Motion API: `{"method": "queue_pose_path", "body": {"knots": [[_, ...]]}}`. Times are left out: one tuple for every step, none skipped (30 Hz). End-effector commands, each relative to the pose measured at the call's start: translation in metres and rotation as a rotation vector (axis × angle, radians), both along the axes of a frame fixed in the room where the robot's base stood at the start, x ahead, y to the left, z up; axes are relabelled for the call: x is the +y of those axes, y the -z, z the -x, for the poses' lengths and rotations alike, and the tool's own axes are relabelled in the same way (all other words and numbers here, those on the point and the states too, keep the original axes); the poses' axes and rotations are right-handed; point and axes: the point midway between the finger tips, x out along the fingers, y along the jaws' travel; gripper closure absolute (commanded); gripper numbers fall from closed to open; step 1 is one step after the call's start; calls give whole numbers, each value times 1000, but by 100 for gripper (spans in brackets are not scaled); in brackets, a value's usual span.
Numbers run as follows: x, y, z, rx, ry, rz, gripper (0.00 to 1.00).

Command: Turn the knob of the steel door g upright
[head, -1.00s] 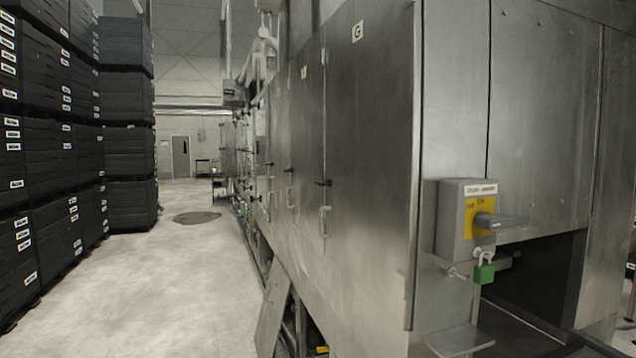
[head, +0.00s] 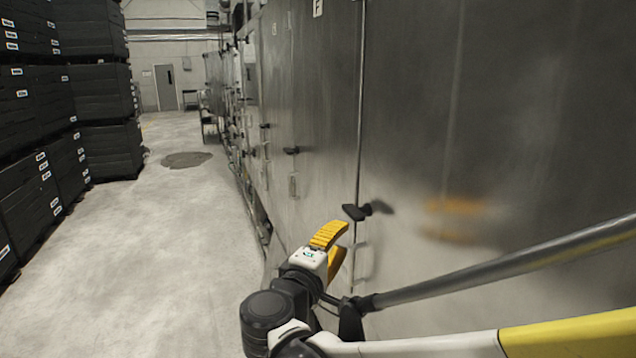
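The steel door g (head: 480,130) is the large brushed panel filling the right of the head view. Its label is out of the picture now. Its knob (head: 356,211) is a dark handle at the door's left edge, by the seam. It lies roughly sideways, not upright. My gripper (head: 345,238), with yellow fingers, is in front of the door, below and a little left of the knob in the picture. It appears apart from the knob and holds nothing visible. The gap between its fingers is not clear from this angle.
A pale loop handle (head: 362,262) sits below the knob, partly behind my gripper. More steel doors (head: 310,120) with a similar dark knob (head: 291,150) run on to the left. Stacked black crates (head: 108,110) line the left side. The floor aisle (head: 165,250) between is clear.

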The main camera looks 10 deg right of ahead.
Motion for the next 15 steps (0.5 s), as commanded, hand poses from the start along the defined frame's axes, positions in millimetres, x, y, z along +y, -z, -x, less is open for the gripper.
{"method": "queue_pose_path", "body": {"knots": [[5, -6, -1, -9, -5, 17, 68], [6, -7, -2, -13, -7, 23, 68], [7, -9, -3, -18, -7, 31, 68], [6, -9, -5, -19, -8, 34, 68], [5, -9, -7, -21, -7, 36, 68], [3, -9, -10, -20, -7, 36, 68], [1, -9, -14, -20, -7, 36, 68], [-2, -9, -17, -21, -5, 36, 68], [-6, -8, -23, -20, -5, 35, 68], [-10, -8, -28, -20, -4, 35, 68], [-14, -8, -33, -20, -4, 35, 68], [-18, -8, -40, -20, -4, 35, 68], [-22, -8, -45, -20, -3, 35, 68], [-26, -8, -50, -19, -4, 34, 68], [-30, -8, -57, -19, -4, 34, 68]]}}
